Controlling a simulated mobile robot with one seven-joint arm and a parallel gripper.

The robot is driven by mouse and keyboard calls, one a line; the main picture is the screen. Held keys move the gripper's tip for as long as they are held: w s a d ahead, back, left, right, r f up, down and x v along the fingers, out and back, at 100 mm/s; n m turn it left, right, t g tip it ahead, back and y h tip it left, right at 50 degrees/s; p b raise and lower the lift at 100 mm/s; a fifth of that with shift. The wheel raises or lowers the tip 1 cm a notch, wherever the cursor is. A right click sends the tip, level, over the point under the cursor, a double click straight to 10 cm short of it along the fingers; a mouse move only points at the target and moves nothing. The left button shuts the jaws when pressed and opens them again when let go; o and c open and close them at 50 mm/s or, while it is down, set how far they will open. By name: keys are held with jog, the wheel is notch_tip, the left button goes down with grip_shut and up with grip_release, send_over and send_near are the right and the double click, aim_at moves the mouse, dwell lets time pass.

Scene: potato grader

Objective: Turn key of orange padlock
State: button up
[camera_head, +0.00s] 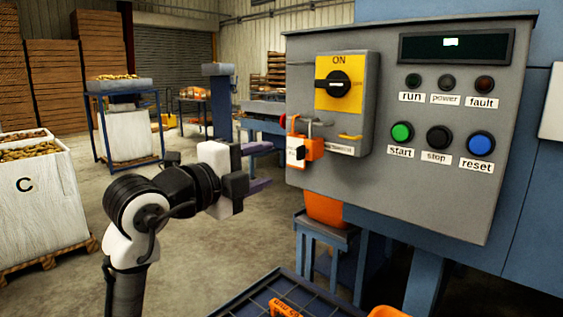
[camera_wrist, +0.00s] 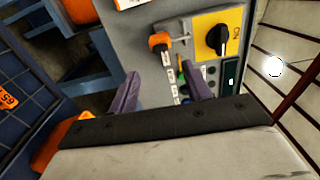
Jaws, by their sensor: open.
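The gap between the fingers (camera_wrist: 160,88) is clear in the wrist view.
Green start (camera_head: 401,132), black stop and blue reset buttons sit on the right. An orange bin (camera_head: 324,208) is under the box. A dark blue tray (camera_head: 242,306) is at the bottom.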

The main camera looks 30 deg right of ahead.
jog(key=v, duration=0.4)
dwell(0.4)
